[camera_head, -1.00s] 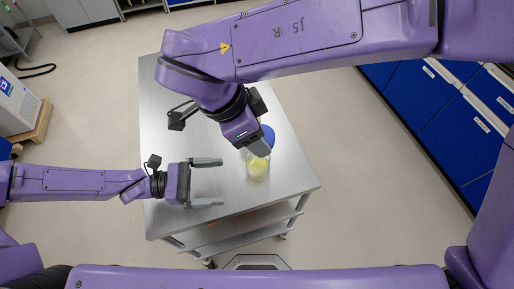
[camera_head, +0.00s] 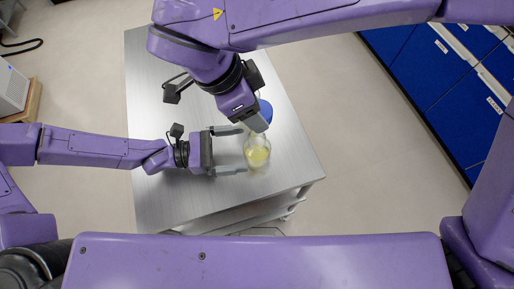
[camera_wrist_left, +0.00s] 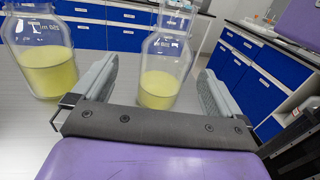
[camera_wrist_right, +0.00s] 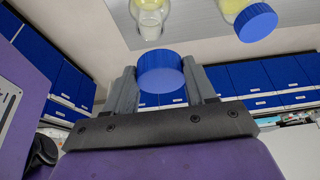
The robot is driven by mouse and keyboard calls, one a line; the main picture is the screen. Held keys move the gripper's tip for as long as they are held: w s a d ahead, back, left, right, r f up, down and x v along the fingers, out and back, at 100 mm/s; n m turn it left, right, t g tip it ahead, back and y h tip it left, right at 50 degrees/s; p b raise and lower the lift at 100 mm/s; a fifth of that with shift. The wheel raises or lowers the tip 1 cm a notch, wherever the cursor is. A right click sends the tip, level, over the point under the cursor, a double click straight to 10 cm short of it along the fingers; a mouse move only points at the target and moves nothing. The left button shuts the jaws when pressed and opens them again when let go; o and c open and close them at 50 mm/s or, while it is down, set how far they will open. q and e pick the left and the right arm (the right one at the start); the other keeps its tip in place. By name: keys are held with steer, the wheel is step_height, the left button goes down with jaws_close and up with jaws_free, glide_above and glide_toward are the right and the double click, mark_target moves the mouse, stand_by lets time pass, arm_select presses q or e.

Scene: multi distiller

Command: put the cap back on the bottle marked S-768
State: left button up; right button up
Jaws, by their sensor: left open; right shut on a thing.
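A clear open bottle (camera_head: 257,155) with yellow liquid stands on the metal table. It also shows in the left wrist view (camera_wrist_left: 160,85). My left gripper (camera_head: 244,150) is open, level with this bottle, its fingertips at the bottle's left side. In the left wrist view the bottle appears between the fingers; I see no contact. My right gripper (camera_head: 258,122) is shut on a blue cap (camera_wrist_right: 161,72). The open neck (camera_wrist_right: 150,27) shows beyond the cap in the right wrist view, apart in the picture. No marking S-768 is legible.
A second bottle (camera_wrist_left: 48,62) with yellow liquid stands close by, wearing a blue cap (camera_wrist_right: 255,22). My right gripper partly hides it in the head view. The table (camera_head: 165,200) is bare at left and front. Blue cabinets (camera_head: 425,75) stand at right.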

mark_target(258, 149)
arm_select(q)
steer(key=d, duration=0.4)
steer(key=shift+s+d+r, duration=0.2)
steer(key=shift+s+d, duration=0.1)
arm_select(e)
steer(key=shift+s+r, duration=0.25)
steer(key=shift+s, duration=0.5)
arm_select(q)
steer(key=shift+w+d, duration=0.35)
steer(key=shift+d, duration=0.35)
arm_select(e)
steer(key=shift+w+f, duration=0.1)
steer(key=shift+w, duration=0.25)
steer(key=shift+s, duration=0.1)
arm_select(q)
steer(key=shift+s, duration=0.15)
steer(key=shift+c, duration=1.2)
steer(key=c, duration=1.2)
arm_select(e)
steer(key=shift+s+a+f, duration=0.1)
steer(key=shift+a+f, duration=0.05)
steer(key=shift+f, duration=2.35)
arm_select(q)
steer(key=shift+f, duration=0.1)
arm_select(e)
steer(key=shift+f, duration=0.9)
steer(key=shift+f, duration=0.6)
